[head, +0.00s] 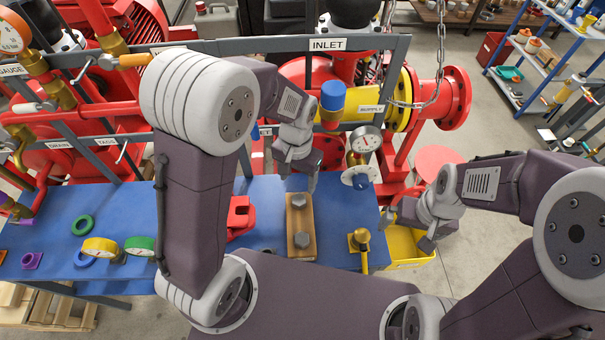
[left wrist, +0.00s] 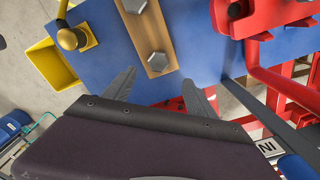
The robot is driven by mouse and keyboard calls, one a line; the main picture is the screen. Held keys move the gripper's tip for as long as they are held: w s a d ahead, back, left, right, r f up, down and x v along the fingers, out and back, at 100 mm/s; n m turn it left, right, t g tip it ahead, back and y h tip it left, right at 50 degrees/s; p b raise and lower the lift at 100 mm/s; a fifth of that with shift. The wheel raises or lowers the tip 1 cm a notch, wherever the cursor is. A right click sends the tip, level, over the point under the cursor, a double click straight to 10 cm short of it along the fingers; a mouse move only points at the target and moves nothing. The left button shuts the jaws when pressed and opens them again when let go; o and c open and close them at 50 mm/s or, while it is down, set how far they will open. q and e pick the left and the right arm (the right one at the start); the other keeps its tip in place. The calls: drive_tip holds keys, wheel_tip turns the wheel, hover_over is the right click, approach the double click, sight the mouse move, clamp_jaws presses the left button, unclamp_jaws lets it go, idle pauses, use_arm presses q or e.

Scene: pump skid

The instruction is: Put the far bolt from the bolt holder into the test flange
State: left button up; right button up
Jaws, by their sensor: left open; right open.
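The bolt holder (head: 300,220) is a wooden block on the blue bench, holding two grey hex-headed bolts. The far bolt (head: 298,200) stands at its far end; in the left wrist view (left wrist: 158,62) it is the lower one. The near bolt (head: 301,240) stands at the other end. My left gripper (head: 298,178) is open and empty, above and beyond the far bolt; its fingers (left wrist: 160,88) are apart in the left wrist view. My right gripper (head: 408,230) is open over the yellow bin. A pale round flange (head: 355,178) below the gauge may be the test flange; I cannot tell.
A brass-topped valve (head: 360,242) stands right of the holder, beside the yellow bin (head: 412,247). A red vise-like part (head: 238,217) lies left of the holder. The grey INLET frame (head: 280,46), gauge (head: 365,140) and red pipework rise behind. Bare blue bench (head: 335,215) lies right of the holder.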

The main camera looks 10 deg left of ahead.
sight(299, 199)
use_arm(q)
drive_tip(key=shift+s+d+f, duration=0.15)
drive_tip(key=shift+s+d, duration=0.1)
drive_tip(key=shift+d, duration=0.15)
drive_tip(key=f, duration=0.7)
drive_tip(key=shift+w+a+f, duration=0.1)
drive_tip(key=shift+a+f, duration=0.2)
drive_tip(key=shift+d+f, duration=0.1)
drive_tip(key=shift+f, duration=0.4)
drive_tip(key=shift+c, duration=1)
clamp_jaws()
drive_tip(key=shift+r+p, duration=3.4)
drive_tip(key=shift+r, duration=0.15)
use_arm(e)
wheel_tip(299, 199, up, 7)
drive_tip(key=shift+d+f, duration=0.15)
drive_tip(key=shift+f, duration=0.05)
drive_tip(key=shift+s, duration=0.1)
